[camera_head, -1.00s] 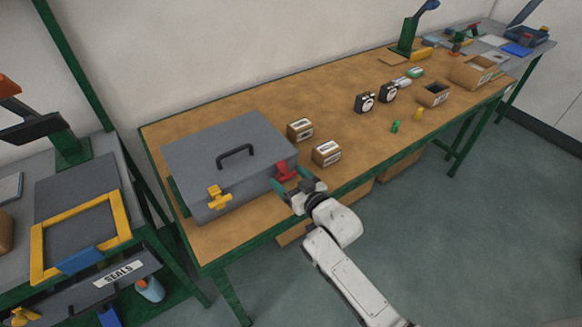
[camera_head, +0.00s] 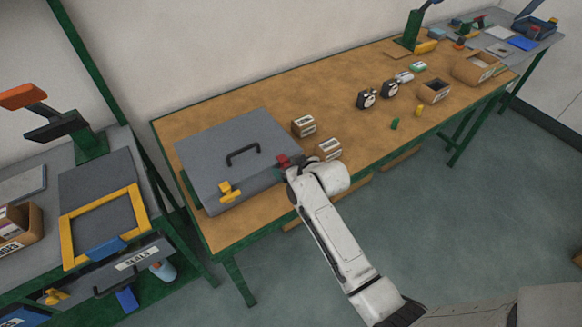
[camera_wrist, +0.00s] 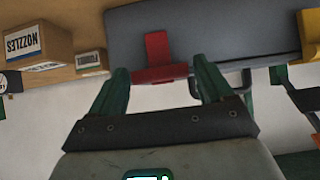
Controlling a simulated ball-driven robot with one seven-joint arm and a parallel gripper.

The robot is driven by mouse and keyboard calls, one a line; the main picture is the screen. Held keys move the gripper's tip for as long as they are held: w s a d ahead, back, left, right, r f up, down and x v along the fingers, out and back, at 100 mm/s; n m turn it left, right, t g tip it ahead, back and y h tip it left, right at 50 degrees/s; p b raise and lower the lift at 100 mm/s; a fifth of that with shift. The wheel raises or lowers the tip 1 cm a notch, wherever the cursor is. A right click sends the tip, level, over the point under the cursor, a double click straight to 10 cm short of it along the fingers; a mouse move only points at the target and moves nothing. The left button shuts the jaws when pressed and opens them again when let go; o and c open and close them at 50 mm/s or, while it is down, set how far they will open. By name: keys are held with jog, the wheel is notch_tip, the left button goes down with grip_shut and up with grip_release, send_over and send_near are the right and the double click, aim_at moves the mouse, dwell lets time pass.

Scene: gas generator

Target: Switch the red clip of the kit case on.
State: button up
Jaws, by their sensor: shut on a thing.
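The grey kit case (camera_head: 215,150) lies closed on the wooden bench, with a black handle on its lid. Its red clip (camera_head: 283,160) is on the front edge at the right, and its yellow clip (camera_head: 229,192) is at the left. In the wrist view the red clip (camera_wrist: 158,58) shows a narrow tab and a wider bar. My gripper (camera_wrist: 160,76) has its green fingers on either side of that bar and is shut on it. In the head view my gripper (camera_head: 290,167) is at the case's front right corner, partly hidden by my wrist.
Two small cartons, one behind (camera_head: 304,126) and one in front (camera_head: 328,149), stand right of the case, close to my wrist. Two black gauges (camera_head: 367,99) stand farther right. A side bench with a yellow frame (camera_head: 104,226) is at the left. The floor in front is clear.

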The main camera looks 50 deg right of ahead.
jog(key=shift+w, duration=0.1)
dwell(0.3)
jog(key=o, duration=0.9)
jog(key=shift+o, duration=0.2)
jog(key=b+v, duration=0.1)
jog(key=v, duration=0.9)
jog(key=shift+s+r, duration=0.25)
jog(key=shift+s, duration=0.05)
jog(key=shift+a, duration=0.1)
jog(key=s+a+f+n+g+y+b, duration=0.1)
jog(key=s+a+f+g, duration=0.3)
jog(key=s, duration=0.6)
jog(key=s+a+f+n+g+y+b, duration=0.1)
jog(key=s+a+f+g+b, duration=0.2)
jog(key=s+a+f+g, duration=0.2)
jog(key=s+a+f, duration=0.2)
jog(key=s+a, duration=0.2)
jog(key=s, duration=0.1)
jog(key=shift+s+f+y, duration=0.2)
jog(key=shift+f+y, duration=0.05)
jog(key=shift+y, duration=0.05)
